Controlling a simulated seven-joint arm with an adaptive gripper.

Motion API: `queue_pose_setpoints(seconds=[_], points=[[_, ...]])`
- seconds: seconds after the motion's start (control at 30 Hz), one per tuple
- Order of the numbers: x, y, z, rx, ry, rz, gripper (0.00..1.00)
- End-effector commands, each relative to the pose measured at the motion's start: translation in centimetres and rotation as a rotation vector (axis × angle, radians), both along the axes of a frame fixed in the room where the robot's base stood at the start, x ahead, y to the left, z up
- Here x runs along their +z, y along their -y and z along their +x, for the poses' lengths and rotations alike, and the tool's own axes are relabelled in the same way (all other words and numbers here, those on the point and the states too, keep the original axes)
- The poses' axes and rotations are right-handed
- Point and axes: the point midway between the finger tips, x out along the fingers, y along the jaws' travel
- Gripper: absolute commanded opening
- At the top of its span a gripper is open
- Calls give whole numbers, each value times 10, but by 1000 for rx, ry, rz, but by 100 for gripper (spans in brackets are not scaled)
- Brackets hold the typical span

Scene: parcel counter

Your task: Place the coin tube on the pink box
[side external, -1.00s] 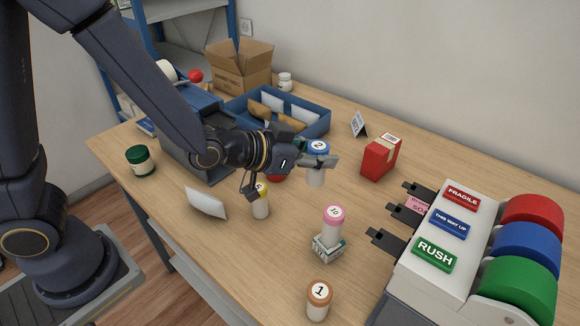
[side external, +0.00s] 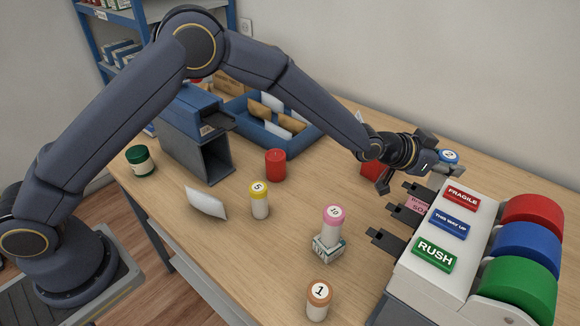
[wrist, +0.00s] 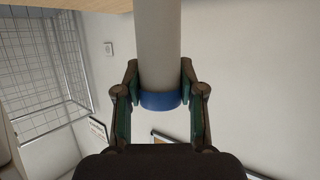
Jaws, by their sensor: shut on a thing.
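My gripper (side external: 440,166) is shut on a coin tube with a blue cap (side external: 449,157) marked 2, held in the air at the right, beyond the label machine. In the wrist view the tube's pale body (wrist: 159,45) runs up from the blue cap (wrist: 160,100), with a finger on each side. In the side view its body is mostly hidden by the gripper. A pink lettered surface (side external: 415,206) shows between black arms of the label machine; most of it is hidden, and I cannot tell whether it is a box.
The label machine (side external: 400,292) with coloured rolls fills the right. A pink-capped tube (side external: 334,222) stands on a small lettered block (side external: 328,248). Yellow-capped (side external: 260,202) and orange-capped (side external: 318,301) tubes, a red cylinder (side external: 276,165) and a partly hidden red box (side external: 370,168) stand nearby.

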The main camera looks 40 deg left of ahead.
Motion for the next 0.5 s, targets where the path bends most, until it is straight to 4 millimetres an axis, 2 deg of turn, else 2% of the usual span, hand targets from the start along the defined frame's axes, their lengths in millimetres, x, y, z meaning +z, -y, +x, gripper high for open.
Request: queue_pose_setpoints(seconds=[0.1, 0.27, 0.5], points=[[-21, 0, 0, 0, 1, 0, 0], [-33, 0, 1, 1, 4, -1, 0], [-65, 0, 1, 1, 4, -1, 0]])
